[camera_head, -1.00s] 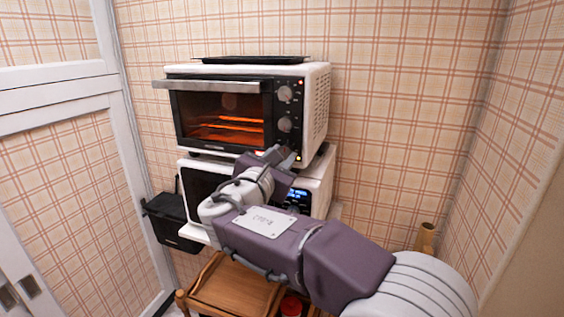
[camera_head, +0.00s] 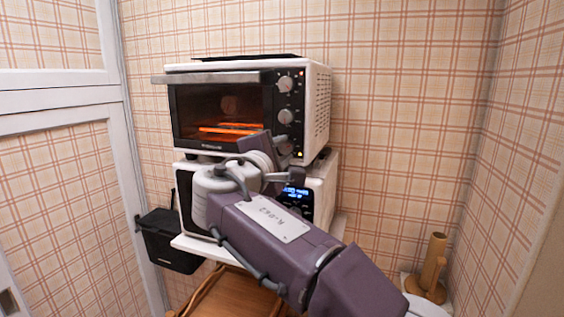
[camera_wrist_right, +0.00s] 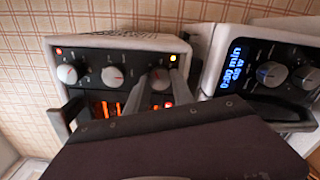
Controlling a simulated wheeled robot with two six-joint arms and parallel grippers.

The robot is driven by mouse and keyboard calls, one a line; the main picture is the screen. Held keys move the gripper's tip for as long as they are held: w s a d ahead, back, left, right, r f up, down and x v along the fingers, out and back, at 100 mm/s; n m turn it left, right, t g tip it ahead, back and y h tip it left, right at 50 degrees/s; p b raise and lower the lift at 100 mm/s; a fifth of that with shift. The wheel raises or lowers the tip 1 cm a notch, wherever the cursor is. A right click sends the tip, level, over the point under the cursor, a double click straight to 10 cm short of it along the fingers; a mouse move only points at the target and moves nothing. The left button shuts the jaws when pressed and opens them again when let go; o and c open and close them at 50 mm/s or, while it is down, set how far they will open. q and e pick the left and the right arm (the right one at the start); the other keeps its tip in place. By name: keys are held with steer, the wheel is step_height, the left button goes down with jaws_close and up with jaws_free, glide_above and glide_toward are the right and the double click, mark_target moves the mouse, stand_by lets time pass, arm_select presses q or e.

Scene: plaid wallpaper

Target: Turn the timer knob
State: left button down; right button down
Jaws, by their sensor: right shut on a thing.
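The white toaster oven (camera_head: 323,100) stands on top of a white microwave (camera_head: 322,195). Its dark right panel carries a column of pale knobs: a top knob (camera_head: 285,83), a middle knob (camera_head: 285,116) and a lowest knob, mostly hidden by my gripper in the head view. In the right wrist view the lowest knob (camera_wrist_right: 160,76) sits between the fingertips of my right gripper (camera_wrist_right: 161,88), which is shut on it. My right gripper also shows in the head view (camera_head: 285,150), partly hidden by its own wrist. My left gripper is out of view.
The oven's glowing door has a long handle (camera_head: 212,78) jutting forward. A black bin (camera_head: 165,240) hangs at the left of the microwave. A wooden holder (camera_head: 433,262) stands at the right corner. A wooden tray (camera_head: 235,290) is below.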

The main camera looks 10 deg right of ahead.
steer(key=m+b, duration=0.2)
steer(key=m, duration=0.1)
steer(key=shift+f, duration=0.1)
steer(key=shift+m+b, duration=0.45)
steer(key=shift+m, duration=0.75)
steer(key=c, duration=1.1)
jaws_free()
steer(key=b+v, duration=0.1)
steer(key=v, duration=0.8)
